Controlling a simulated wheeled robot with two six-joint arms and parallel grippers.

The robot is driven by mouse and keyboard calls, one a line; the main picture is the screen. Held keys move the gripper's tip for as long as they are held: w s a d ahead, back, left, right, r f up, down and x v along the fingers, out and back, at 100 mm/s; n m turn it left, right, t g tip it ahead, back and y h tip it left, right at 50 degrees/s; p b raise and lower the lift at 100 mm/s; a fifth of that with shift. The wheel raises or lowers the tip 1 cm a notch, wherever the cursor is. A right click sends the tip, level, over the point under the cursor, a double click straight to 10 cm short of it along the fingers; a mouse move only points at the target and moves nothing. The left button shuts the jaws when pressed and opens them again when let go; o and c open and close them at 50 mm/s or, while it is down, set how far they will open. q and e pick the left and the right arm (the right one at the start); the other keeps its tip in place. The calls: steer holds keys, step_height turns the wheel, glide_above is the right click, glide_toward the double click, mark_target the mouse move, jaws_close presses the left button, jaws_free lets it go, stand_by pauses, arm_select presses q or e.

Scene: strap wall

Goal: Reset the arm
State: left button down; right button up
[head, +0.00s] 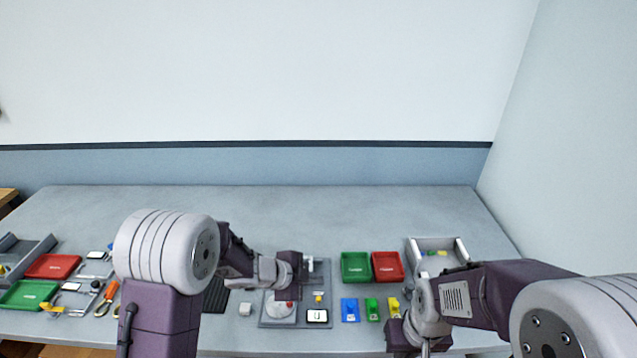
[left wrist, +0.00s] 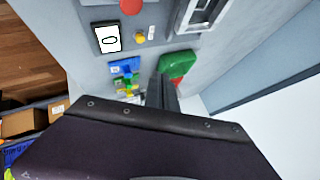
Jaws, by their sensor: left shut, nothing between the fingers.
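My left arm reaches in from the left in the head view. Its gripper (head: 310,264) is shut and empty above a grey device panel (head: 266,321). In the left wrist view the shut fingers (left wrist: 163,90) point away over the table. The panel carries a red button (head: 289,304), a yellow knob (head: 318,297) and a small white display (head: 317,315). My right arm comes in from the right. Its wrist bends down near the front edge, and its gripper (head: 425,347) is mostly cut off, so its jaws cannot be made out.
Green (head: 355,267) and red (head: 387,266) trays stand right of the panel. Blue (head: 350,310), green and yellow pieces lie before them. A grey bin (head: 462,247) stands further right. Trays and tools, including orange-handled pliers (head: 106,298), lie left. The table's back is clear before the wall.

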arm_select(q)
steer(key=a+r+n+t+y, duration=0.45)
steer(key=a+r+n, duration=0.35)
steer(key=a, duration=0.3)
steer(key=s+a+f+n+g+y, duration=0.1)
steer(key=s+a+f+n+g, duration=0.1)
steer(key=s, duration=0.4)
steer(key=s+a+f+n+g, duration=0.2)
steer(key=s+f+n+g, duration=0.1)
steer(key=s+n, duration=0.3)
steer(key=s+a+f+n+g+y, duration=0.1)
steer(key=s+a+f+n+g, duration=0.1)
steer(key=s, duration=0.5)
steer(key=shift+s+f+n+g+y, duration=0.2)
steer(key=shift+f+n+g+y, duration=0.15)
steer(key=shift+n+g, duration=0.65)
